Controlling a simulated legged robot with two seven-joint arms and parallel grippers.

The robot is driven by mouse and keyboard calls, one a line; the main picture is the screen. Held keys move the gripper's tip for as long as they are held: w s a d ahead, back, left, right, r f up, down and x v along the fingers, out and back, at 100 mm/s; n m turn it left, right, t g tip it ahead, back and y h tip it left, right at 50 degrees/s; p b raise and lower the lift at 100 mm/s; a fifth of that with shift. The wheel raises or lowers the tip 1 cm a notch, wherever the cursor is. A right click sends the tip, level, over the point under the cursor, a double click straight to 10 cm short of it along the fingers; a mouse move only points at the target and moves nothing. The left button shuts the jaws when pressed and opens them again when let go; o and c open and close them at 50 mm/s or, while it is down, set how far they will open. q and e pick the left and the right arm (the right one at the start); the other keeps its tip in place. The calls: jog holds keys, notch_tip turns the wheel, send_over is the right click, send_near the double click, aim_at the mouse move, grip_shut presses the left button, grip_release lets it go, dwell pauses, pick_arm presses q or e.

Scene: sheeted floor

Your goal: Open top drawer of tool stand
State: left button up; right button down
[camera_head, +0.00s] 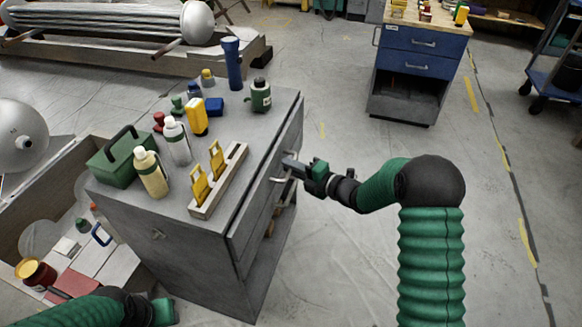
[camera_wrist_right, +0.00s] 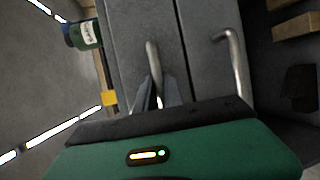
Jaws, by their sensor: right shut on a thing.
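The grey tool stand (camera_head: 190,240) stands left of centre in the head view, its drawer side facing right. The top drawer front (camera_head: 262,185) looks flush or nearly so; I cannot tell whether it is slightly out. My right gripper (camera_head: 287,172) is at the top drawer handle and shut on it. In the right wrist view the fingers (camera_wrist_right: 158,92) close around the curved metal top handle (camera_wrist_right: 152,55). A second drawer handle (camera_wrist_right: 234,60) shows beside it, untouched. My left gripper (camera_head: 160,312) is low at the bottom left, away from the handles; its fingers are not clear.
On the stand's top are a green toolbox (camera_head: 115,165), several bottles, a yellow-clip wooden rack (camera_head: 218,180) and a green canister (camera_head: 260,95) near the drawer edge. A blue cabinet (camera_head: 415,65) stands at the back right. The floor right of the stand is clear around my right arm.

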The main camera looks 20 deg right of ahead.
jog(key=shift+s+a+f, duration=0.15)
jog(key=shift+s+f, duration=0.1)
jog(key=shift+f, duration=0.1)
jog(key=s+d, duration=0.8)
jog(key=d, duration=0.4)
jog(key=s+d+p, duration=0.1)
jog(key=s+d, duration=0.7)
jog(key=d, duration=0.4)
jog(key=shift+s+d, duration=0.3)
jog(key=shift+d, duration=0.05)
jog(key=c, duration=1.5)
grip_release()
jog(key=shift+w+d, duration=0.1)
jog(key=shift+o, duration=0.2)
jog(key=shift+r, duration=0.15)
jog(key=p+v, duration=0.4)
jog(key=v, duration=1.2)
jog(key=shift+s+d, duration=0.2)
jog(key=shift+s, duration=0.1)
